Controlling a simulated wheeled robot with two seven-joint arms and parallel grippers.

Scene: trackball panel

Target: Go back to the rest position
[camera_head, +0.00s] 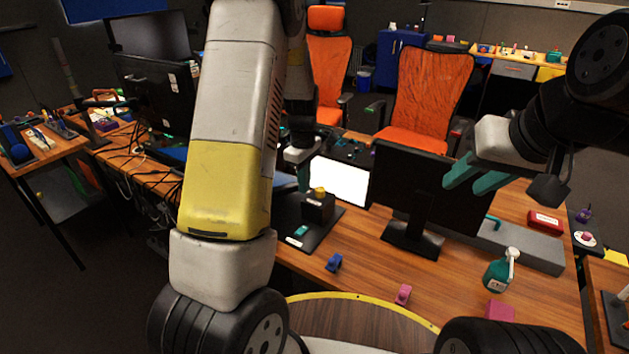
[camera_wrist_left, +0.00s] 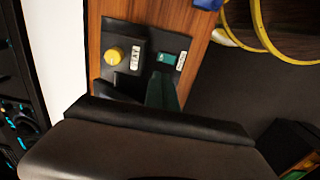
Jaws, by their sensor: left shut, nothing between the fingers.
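My left gripper (camera_head: 303,180) is shut and empty, with its teal fingers just behind the black box of the panel in the head view. In the left wrist view its teal fingers (camera_wrist_left: 163,92) point at the panel, close to the teal switch (camera_wrist_left: 166,58); I cannot tell whether they touch. The black panel (camera_head: 322,232) lies on the wooden desk. A yellow round knob or ball (camera_head: 319,191) tops its box and also shows in the left wrist view (camera_wrist_left: 113,56). My right gripper (camera_head: 462,187) is open and empty, raised before the black monitor.
The monitor (camera_head: 425,195) stands right of the panel, with a white sheet or screen (camera_head: 340,181) behind. A grey bar (camera_head: 520,245) lies at right.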

